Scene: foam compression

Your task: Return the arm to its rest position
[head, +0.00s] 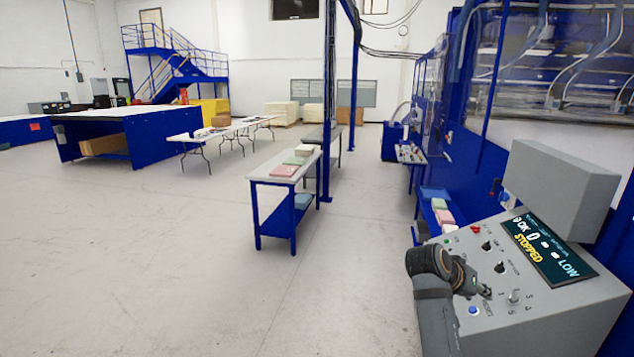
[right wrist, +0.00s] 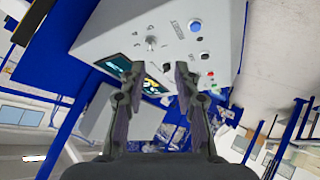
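My right arm reaches in from the bottom right of the head view, and its gripper (head: 486,292) is over the grey control panel (head: 540,305), close to a knob. In the right wrist view the two fingers of the right gripper (right wrist: 157,75) stand apart with nothing between them. The panel (right wrist: 110,30) shows behind them, with a blue button (right wrist: 195,26) and a knob (right wrist: 151,41). The panel's display (head: 548,250) reads "STOPPED" and "LOW". My left gripper is in neither view.
A grey box (head: 562,188) rises behind the display. Blue machine framing (head: 475,150) runs along the right. A small blue-legged table (head: 270,180) with foam sheets stands mid-room. The floor (head: 180,260) to the left of the panel is clear.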

